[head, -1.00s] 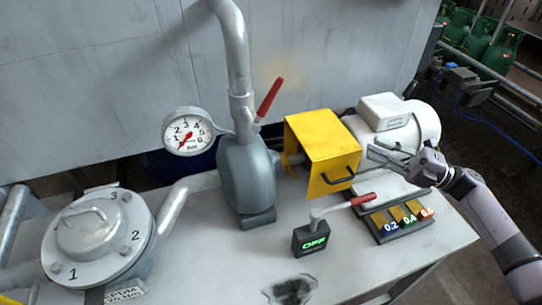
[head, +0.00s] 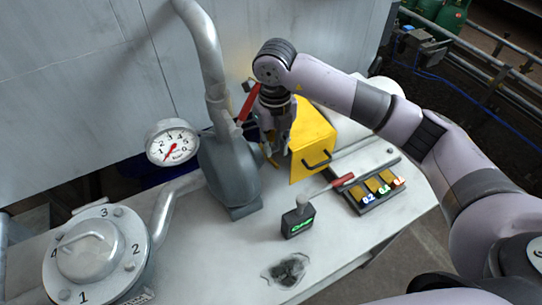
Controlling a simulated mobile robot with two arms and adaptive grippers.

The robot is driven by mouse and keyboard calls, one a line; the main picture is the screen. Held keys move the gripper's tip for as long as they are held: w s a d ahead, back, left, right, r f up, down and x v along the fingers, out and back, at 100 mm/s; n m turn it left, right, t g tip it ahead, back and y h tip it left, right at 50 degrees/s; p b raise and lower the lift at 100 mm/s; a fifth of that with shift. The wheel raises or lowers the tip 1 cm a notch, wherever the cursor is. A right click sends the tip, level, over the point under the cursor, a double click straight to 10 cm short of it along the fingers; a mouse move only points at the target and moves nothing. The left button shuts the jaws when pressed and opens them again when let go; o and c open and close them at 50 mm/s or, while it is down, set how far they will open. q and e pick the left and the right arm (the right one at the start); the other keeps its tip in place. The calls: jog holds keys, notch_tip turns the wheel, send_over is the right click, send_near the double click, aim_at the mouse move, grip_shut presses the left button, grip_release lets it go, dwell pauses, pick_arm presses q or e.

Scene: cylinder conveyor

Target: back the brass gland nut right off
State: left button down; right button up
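The brass gland nut cannot be made out; the gap between the grey pump (head: 228,168) and the yellow guard (head: 312,135) is largely covered by my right gripper. My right gripper (head: 275,150) points down into that gap, close beside the guard's left side. A small yellowish edge shows by its fingertips; I cannot tell whether it is brass or part of the guard. Whether the fingers are apart or closed on something is unclear. My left gripper is out of view.
The red-handled valve lever (head: 249,104) stands just left of my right gripper. A pressure gauge (head: 172,142) is at the left.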

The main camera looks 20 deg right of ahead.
aim_at(274, 162)
jog(key=shift+f+p, duration=0.7)
jog(key=shift+f, duration=2.3)
jog(key=shift+c, duration=0.2)
grip_shut()
